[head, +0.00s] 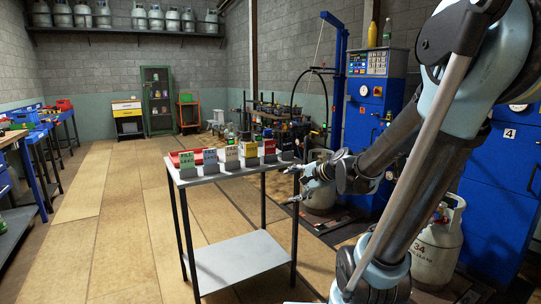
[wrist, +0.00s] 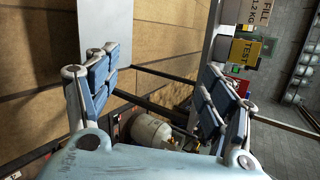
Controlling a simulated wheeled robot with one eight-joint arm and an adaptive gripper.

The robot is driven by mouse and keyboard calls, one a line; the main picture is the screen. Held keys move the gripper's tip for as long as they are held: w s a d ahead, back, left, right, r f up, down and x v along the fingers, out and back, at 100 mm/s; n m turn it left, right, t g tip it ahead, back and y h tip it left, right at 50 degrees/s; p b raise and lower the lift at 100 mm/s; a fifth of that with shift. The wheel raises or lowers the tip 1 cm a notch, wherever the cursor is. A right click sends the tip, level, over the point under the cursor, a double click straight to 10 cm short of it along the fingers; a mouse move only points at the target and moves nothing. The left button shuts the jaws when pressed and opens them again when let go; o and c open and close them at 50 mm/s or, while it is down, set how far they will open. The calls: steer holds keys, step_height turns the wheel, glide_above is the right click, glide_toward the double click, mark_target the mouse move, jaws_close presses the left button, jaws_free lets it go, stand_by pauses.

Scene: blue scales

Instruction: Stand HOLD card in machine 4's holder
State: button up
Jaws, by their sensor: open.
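Several cards stand in a row in dark holders on a small grey-topped table (head: 232,176) in the head view. The red card (head: 269,147) is at the right end; its wording is too small to read, and I cannot confirm it is HOLD. It also shows in the wrist view (wrist: 243,88), partly behind the right finger. A yellow TEST card (head: 250,150) stands beside it. Machine 4 (head: 500,180) is the blue cabinet at right, marked 4, partly hidden by my arm; I cannot make out its holder. My gripper (head: 293,184) is open and empty, just right of the table.
Green (head: 185,161), blue (head: 210,157) and beige (head: 232,154) cards fill the row's left part. Gas cylinders stand on the floor, one (head: 437,245) by machine 4. Another blue machine (head: 372,120) stands behind my gripper. The floor left of the table is clear.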

steer(key=w+a+r+m+t+y, duration=0.2)
steer(key=w+a+r+m+t, duration=0.15)
steer(key=w+m, duration=0.5)
steer(key=m+t, duration=0.4)
steer(key=m, duration=0.5)
glide_toward(270, 146)
steer(key=x, duration=0.5)
steer(key=shift+a+f, duration=0.15)
steer(key=shift+f, duration=0.2)
steer(key=shift+d+x, duration=0.2)
steer(key=shift+x, duration=2.45)
steer(key=shift+w+r, duration=0.1)
steer(key=shift+r, duration=0.1)
steer(key=c, duration=1.1)
steer(key=shift+r, duration=0.1)
